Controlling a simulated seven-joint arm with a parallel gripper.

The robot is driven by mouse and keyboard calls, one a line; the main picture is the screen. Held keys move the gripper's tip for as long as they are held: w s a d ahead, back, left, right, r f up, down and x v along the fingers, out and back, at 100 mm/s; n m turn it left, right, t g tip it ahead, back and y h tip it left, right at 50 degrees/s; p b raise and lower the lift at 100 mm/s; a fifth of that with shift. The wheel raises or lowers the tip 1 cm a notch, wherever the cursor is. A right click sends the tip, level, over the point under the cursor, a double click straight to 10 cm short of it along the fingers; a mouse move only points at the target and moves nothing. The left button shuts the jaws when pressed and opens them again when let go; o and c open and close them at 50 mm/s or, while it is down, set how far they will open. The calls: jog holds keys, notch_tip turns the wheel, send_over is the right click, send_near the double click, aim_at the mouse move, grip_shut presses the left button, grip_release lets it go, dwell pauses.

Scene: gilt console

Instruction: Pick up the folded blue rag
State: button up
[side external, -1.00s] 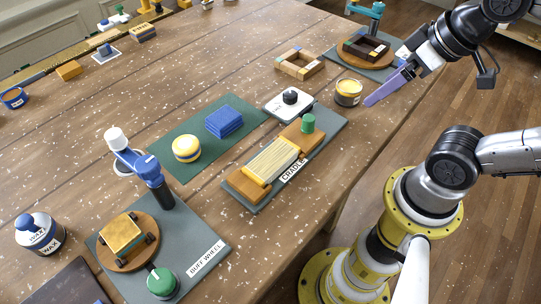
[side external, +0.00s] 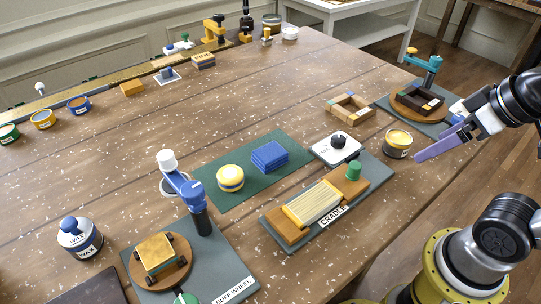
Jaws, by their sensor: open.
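The folded blue rag (side external: 269,156) lies as a neat stack on the dark green mat (side external: 225,199), near the middle of the table. My gripper (side external: 421,156) is at the right, beside the yellow tin and well apart from the rag. It is open with nothing seen in it. Its purple fingers overlap from this side, so the gap between them is hidden.
The cradle (side external: 322,209) with its slatted block stands in front of the mat. A white device with a black knob (side external: 339,147) and an open yellow tin (side external: 397,144) lie between rag and gripper. The buff wheel stand (side external: 186,193) rises at left. Table space behind the mat is clear.

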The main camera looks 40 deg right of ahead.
jog(key=w+a+r+m+g, duration=0.3)
jog(key=w+a+r+m, duration=0.2)
jog(key=w+r+m, duration=1)
jog(key=m+g, duration=0.3)
send_over(270, 152)
jog(key=f, duration=1.9)
jog(key=shift+w+a+f, duration=0.1)
jog(key=shift+a+f, duration=0.25)
jog(key=shift+f, duration=0.05)
jog(key=shift+d+f, duration=0.2)
jog(key=shift+f, duration=1.15)
jog(key=shift+d+f, duration=0.15)
jog(key=shift+f, duration=1.2)
